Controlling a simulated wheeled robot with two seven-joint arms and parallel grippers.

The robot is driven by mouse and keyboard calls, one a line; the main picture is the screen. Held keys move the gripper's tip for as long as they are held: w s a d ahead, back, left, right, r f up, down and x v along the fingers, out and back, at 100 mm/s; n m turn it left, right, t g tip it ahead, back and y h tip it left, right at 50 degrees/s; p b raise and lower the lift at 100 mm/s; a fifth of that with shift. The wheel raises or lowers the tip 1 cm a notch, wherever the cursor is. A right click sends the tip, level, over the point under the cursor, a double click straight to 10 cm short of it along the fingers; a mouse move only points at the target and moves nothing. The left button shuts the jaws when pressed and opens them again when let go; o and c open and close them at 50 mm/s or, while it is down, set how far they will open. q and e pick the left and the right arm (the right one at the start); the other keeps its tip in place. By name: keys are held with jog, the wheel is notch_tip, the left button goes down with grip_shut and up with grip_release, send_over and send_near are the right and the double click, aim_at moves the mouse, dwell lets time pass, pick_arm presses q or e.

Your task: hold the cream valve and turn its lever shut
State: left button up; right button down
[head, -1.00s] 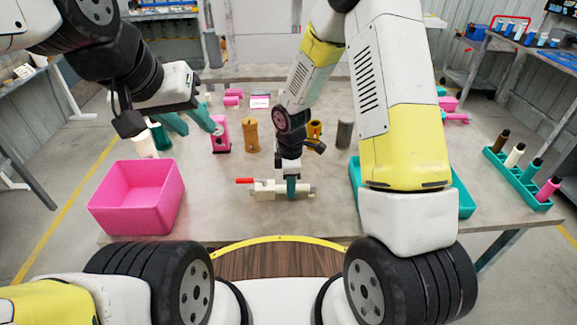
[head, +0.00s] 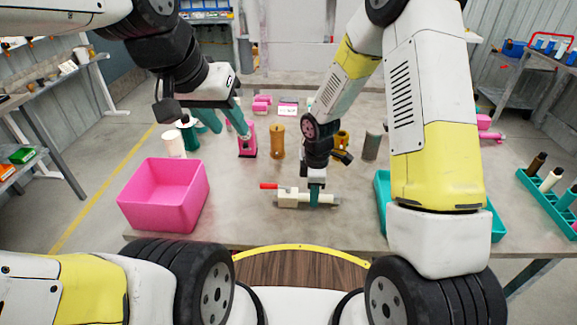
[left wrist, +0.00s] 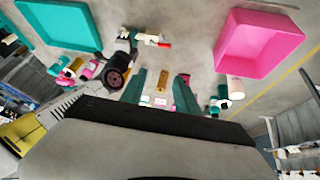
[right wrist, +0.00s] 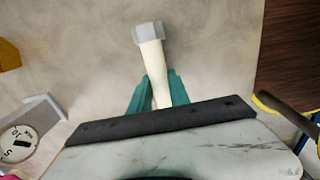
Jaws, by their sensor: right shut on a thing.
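The cream valve (head: 290,199) lies near the front middle of the table, with its red lever (head: 268,186) pointing left. My right gripper (head: 314,200) is shut on the valve's right part. In the right wrist view its fingers close on both sides of the cream pipe (right wrist: 151,62), which ends in a grey hex nut; the lever is out of that view. My left gripper (head: 234,132) is open and empty, above the table to the left and behind the valve. The left wrist view shows the valve (left wrist: 147,37) and red lever (left wrist: 164,45) beyond its spread fingers (left wrist: 161,80).
A pink bin (head: 165,195) stands left of the valve, and a teal tray (head: 383,190) is right of it, partly behind my right arm. Table around the lever is clear.

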pick_arm(q)
jog(key=w+d+f+m+g+y, duration=0.15)
jog(key=w+f+m+g, duration=0.3)
jog(key=w+m, duration=0.5)
jog(key=m+g, duration=0.3)
jog(key=m, duration=0.4)
send_near(274, 187)
jog(key=shift+n+y, duration=0.25)
jog(key=shift+y, duration=0.1)
jog(key=f, duration=0.5)
jog(key=a+f, duration=0.1)
jog(key=f, duration=0.1)
jog(key=shift+s+a+f, duration=0.1)
jog(key=shift+f, duration=0.3)
grip_shut()
